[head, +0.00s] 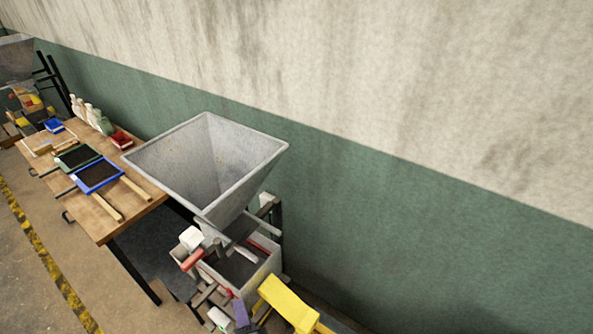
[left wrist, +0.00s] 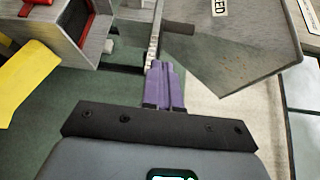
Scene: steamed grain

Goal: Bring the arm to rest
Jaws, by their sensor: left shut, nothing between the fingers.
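My left gripper (head: 241,315) shows as a small purple shape low in the head view, beside the machine under the hopper. In the left wrist view, its purple fingers (left wrist: 164,86) are pressed together with nothing between them. The large grey metal hopper (head: 208,165) stands above and behind the gripper in the head view. In the left wrist view, the hopper (left wrist: 235,50) fills the upper right, close past the fingertips. My right gripper is in neither view.
A grey bin with dark contents (head: 238,268) sits under the hopper. A yellow chute-like part (head: 290,303) is right of the gripper; it also shows in the left wrist view (left wrist: 25,82). A wooden table (head: 130,222) with trays and bottles stands left. The wall is behind.

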